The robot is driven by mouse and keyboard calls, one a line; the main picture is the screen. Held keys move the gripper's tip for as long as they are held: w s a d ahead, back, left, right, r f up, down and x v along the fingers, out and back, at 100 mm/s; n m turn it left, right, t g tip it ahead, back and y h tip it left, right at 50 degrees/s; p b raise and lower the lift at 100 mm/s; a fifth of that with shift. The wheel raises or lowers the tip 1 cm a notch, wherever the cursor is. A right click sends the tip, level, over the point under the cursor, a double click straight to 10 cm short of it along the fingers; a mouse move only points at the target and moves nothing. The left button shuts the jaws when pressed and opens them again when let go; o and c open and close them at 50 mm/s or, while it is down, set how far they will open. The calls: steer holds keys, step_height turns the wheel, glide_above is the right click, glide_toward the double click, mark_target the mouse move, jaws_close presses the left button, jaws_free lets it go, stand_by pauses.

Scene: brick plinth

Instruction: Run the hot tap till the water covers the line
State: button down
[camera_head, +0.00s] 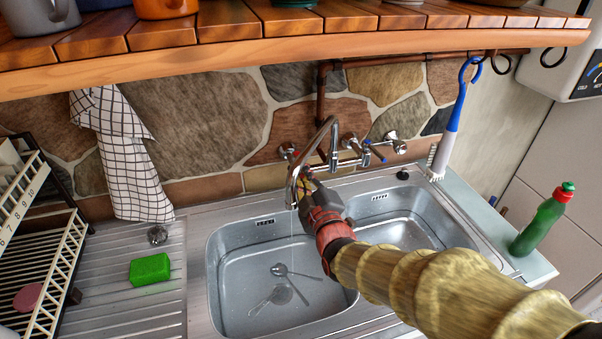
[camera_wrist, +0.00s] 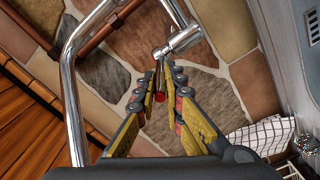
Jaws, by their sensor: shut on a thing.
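The chrome mixer tap (camera_head: 345,160) is on the stone wall above the left basin (camera_head: 225,290). Its hot tap (camera_head: 287,151), marked red, is on the left; a blue-marked handle (camera_head: 378,153) is on the right. My gripper (camera_head: 306,188) is up at the hot side, partly hiding it. In the wrist view my gripper (camera_wrist: 161,84) is shut on the red-tipped hot tap lever (camera_wrist: 160,96). The spout (camera_head: 292,190) points down over the left basin, with what looks like a thin stream below it. I cannot make out a fill line or the water level.
Cutlery (camera_head: 281,271) lies in the left basin. A green sponge (camera_head: 150,269) is on the drainer beside a dish rack (camera_head: 45,260). A brush (camera_head: 450,125) hangs at right, and a green bottle (camera_head: 540,222) stands on the right counter. A wooden shelf (camera_head: 260,25) overhangs the tap.

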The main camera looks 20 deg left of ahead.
steer(key=c, duration=1.9)
jaws_free()
steer(key=shift+s, duration=0.1)
steer(key=v, duration=1.2)
steer(key=shift+c, duration=0.4)
